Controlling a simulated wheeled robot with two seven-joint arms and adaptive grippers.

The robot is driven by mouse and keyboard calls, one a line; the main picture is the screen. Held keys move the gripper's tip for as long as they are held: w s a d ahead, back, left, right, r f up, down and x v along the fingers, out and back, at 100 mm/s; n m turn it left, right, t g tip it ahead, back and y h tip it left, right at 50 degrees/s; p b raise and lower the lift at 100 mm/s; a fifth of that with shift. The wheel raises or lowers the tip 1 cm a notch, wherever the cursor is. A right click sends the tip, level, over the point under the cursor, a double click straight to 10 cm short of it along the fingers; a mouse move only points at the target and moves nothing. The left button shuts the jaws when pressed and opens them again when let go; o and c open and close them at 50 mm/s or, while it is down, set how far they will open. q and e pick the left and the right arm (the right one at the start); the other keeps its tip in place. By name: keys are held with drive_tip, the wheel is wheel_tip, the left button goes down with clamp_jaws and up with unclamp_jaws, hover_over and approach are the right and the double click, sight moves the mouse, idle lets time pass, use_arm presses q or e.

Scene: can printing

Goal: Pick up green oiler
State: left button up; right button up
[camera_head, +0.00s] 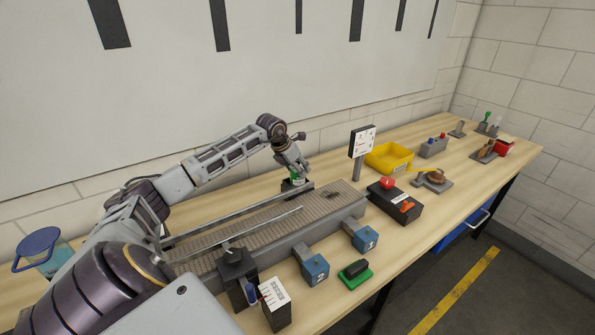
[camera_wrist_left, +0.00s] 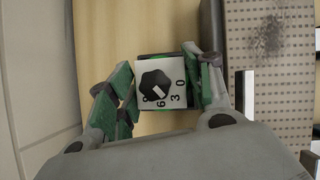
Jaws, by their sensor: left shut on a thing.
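My left gripper (camera_head: 297,172) is at the back edge of the conveyor, low over the table. In the left wrist view, the gripper (camera_wrist_left: 165,88) is shut on a small box-shaped dial unit (camera_wrist_left: 178,97) with a white numbered face and a black knob; green pads line the fingers. A small green upright item (camera_head: 487,117) stands at the far right end of the table, well away from the gripper. It may be the green oiler, but it is too small to tell. My right gripper is out of view.
The grey conveyor (camera_head: 325,207) runs along the table, with two blue boxes (camera_head: 316,268) at its front. A yellow bin (camera_head: 388,158), a black box with a red button (camera_head: 394,202) and a white gauge panel (camera_head: 362,141) stand right of it. A blue-lidded container (camera_head: 42,250) is at left.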

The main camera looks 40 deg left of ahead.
use_arm(q)
drive_tip(key=shift+r, duration=0.55)
wheel_tip(320, 180, up, 7)
drive_tip(key=shift+f+b, duration=0.15)
drive_tip(key=shift+b, duration=0.3)
drive_tip(key=shift+r, duration=1)
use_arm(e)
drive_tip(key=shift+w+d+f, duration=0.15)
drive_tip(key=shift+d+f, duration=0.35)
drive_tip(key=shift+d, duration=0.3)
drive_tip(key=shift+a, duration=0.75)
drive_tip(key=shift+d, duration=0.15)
